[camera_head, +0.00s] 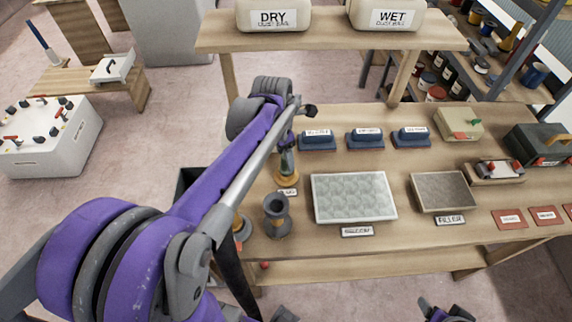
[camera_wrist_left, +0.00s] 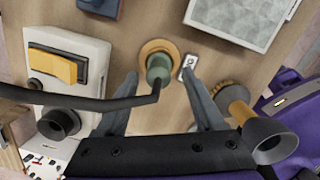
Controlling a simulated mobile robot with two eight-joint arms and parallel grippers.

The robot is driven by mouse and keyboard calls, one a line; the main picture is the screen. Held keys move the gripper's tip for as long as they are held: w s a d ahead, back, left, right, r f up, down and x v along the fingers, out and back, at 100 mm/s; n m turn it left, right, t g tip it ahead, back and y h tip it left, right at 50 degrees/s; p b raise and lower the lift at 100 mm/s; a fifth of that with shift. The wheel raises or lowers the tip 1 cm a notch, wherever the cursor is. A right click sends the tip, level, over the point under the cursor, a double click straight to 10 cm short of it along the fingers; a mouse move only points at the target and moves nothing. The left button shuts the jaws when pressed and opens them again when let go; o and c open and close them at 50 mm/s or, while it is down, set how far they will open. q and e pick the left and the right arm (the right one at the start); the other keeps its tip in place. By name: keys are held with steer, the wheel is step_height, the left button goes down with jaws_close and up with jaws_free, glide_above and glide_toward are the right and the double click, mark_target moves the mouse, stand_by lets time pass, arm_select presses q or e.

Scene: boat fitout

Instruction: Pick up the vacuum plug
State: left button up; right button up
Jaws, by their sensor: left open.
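A grey-green cylinder, which I take for the vacuum plug (camera_wrist_left: 158,66), stands on a round wooden base (camera_wrist_left: 150,46) in the left wrist view. A black cable (camera_wrist_left: 80,99) runs to it from the left. In the head view, the plug (camera_head: 287,162) stands at the bench's left end, partly hidden by my left arm. My left gripper (camera_wrist_left: 159,76) is open, its fingers on either side of the plug with gaps and no clear contact. In the head view its fingers are mostly hidden. Only a dark part of my right arm (camera_head: 442,309) shows at the bottom edge; its jaws are unclear.
A grey flared holder (camera_head: 277,215) and a brush (camera_wrist_left: 234,100) stand close to the gripper. A white box with a yellow switch (camera_wrist_left: 57,66) is at left. A pale pad tray (camera_head: 352,197) lies right of the plug. A raised shelf (camera_head: 335,42) spans the back.

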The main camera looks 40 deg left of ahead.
arm_select(q)
steer(key=shift+w+f, duration=0.15)
steer(key=shift+f, duration=0.6)
steer(key=shift+w+f, duration=0.1)
steer(key=shift+f, duration=0.65)
jaws_close()
